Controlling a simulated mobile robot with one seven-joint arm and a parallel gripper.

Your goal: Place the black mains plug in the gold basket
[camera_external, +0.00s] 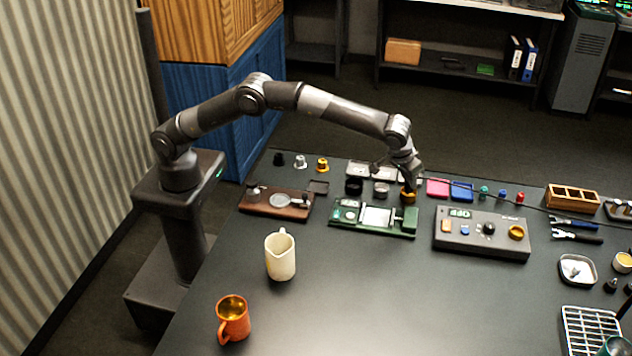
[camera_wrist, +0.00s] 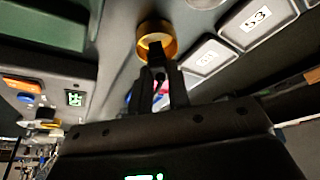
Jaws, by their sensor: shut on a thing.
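The gold basket (camera_external: 408,197) stands on the dark table at the right end of a short row with a black and a silver basket. My gripper (camera_external: 412,180) points down right above it. In the wrist view the gold basket (camera_wrist: 146,30) shows as a gold ring just beyond my fingertips (camera_wrist: 160,75). My gripper is shut on a small dark thing, seemingly the black mains plug (camera_wrist: 156,52), which overlaps the basket's opening. I cannot tell whether it touches the basket's bottom. In the external view the plug is hidden by my gripper.
Close by are a black basket (camera_external: 354,186), a silver basket (camera_external: 381,189), a green board (camera_external: 345,217), a grey control box (camera_external: 470,240), and pink (camera_external: 437,187) and blue trays (camera_external: 462,191). A cream jug (camera_external: 280,258) and orange mug (camera_external: 233,320) stand nearer. The front middle is clear.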

